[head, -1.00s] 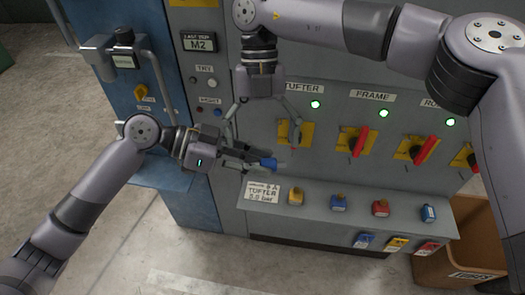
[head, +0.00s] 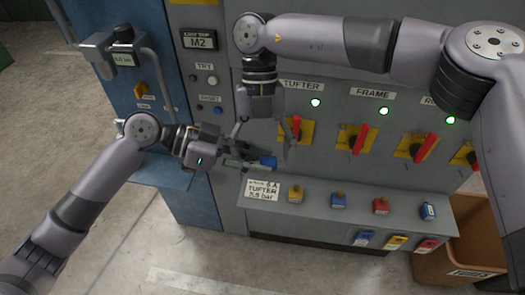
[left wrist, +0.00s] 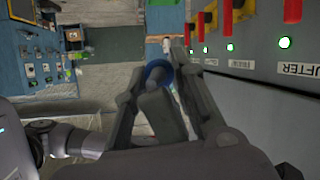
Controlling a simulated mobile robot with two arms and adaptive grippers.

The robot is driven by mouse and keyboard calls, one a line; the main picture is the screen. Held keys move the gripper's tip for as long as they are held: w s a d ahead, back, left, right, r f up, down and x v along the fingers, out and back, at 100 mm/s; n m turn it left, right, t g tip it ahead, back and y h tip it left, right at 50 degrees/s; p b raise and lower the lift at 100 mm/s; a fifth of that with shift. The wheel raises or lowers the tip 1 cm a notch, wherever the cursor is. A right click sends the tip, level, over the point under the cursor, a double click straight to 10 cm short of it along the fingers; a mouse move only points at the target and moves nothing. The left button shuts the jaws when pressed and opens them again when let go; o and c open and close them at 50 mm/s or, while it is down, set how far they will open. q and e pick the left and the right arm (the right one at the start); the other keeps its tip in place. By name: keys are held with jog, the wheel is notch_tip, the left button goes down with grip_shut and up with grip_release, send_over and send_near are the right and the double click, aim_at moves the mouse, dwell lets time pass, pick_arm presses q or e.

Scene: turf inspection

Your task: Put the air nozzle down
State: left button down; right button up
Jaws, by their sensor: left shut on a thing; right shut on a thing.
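My left gripper (head: 252,160) is shut on the air nozzle, whose blue end (head: 268,163) shows in front of the panel, above the ledge. In the left wrist view the nozzle's blue ring (left wrist: 157,72) and pale tip (left wrist: 166,46) stick out beyond my two left fingers (left wrist: 160,100). My right gripper (head: 263,140) hangs from above, its fingers on both sides of the area just behind my left gripper. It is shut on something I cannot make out.
A grey ledge (head: 315,222) holds a labelled card (head: 262,190) and several small coloured blocks, with bare room between them. Red-handled switches with green lights line the panel (head: 350,85). A brown bin (head: 440,262) stands at the lower right; a blue cabinet (head: 198,215) is at left.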

pick_arm(q)
jog(key=shift+w+r, duration=0.2)
jog(key=shift+r, duration=0.15)
pick_arm(e)
jog(key=shift+s+d+f, duration=0.1)
jog(key=shift+f, duration=0.1)
jog(key=c, duration=1.5)
pick_arm(q)
jog(key=c, duration=1.6)
grip_release()
pick_arm(e)
grip_shut()
pick_arm(q)
jog(key=o, duration=0.4)
jog(key=shift+s+f, duration=0.1)
jog(key=shift+c, duration=0.2)
pick_arm(e)
jog(key=shift+r, duration=0.1)
pick_arm(q)
jog(key=shift+f, duration=0.1)
